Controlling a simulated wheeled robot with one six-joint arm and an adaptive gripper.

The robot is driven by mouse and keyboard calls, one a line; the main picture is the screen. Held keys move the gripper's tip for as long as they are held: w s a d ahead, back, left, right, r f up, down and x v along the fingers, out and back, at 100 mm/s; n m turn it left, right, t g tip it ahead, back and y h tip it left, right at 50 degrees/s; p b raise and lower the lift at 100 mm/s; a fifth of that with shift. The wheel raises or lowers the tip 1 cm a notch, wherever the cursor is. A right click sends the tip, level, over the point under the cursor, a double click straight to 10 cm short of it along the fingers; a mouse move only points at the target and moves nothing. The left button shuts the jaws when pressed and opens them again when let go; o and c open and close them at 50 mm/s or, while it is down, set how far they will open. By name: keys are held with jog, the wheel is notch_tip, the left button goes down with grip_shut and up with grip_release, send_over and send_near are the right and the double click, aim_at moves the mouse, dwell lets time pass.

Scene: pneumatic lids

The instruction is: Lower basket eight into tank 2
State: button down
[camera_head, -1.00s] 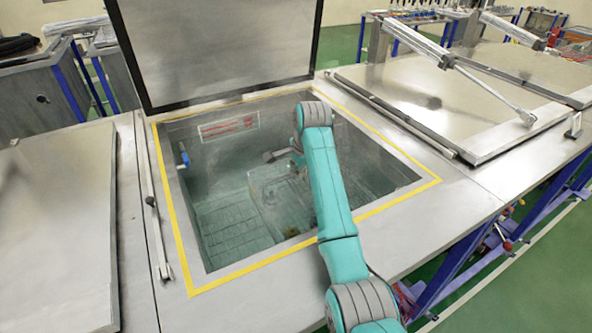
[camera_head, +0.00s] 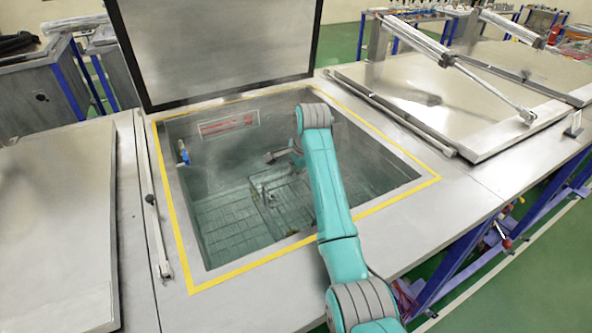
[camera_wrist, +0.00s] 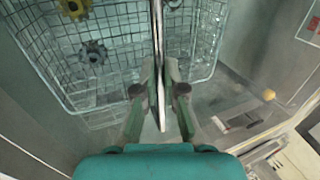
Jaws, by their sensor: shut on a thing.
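An open steel tank (camera_head: 215,178) with a yellow border lies in front of me in the head view. My arm reaches down into it, and a wire basket (camera_head: 285,200) shows inside, partly behind the arm. In the wrist view my gripper (camera_wrist: 160,95) is shut on the basket's thin flat upright handle (camera_wrist: 158,45). The wire basket (camera_wrist: 110,48) hangs around that handle and holds toothed gears (camera_wrist: 93,52). Whether the basket touches the tank floor cannot be told. No basket or tank number is readable.
The tank's lid (camera_head: 215,45) stands open at the back. Closed lids lie at left (camera_head: 55,230) and right (camera_head: 465,95), the right one with cylinder struts (camera_head: 440,55). A blue fitting (camera_head: 184,153) and a red-marked plate (camera_head: 228,125) are on the tank walls.

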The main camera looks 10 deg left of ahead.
jog(key=shift+s+d+f, duration=0.1)
jog(key=shift+s+f, duration=0.05)
jog(key=shift+f, duration=0.65)
dwell(0.5)
jog(key=c, duration=1.2)
grip_release()
jog(key=shift+f, duration=0.1)
jog(key=v, duration=1.2)
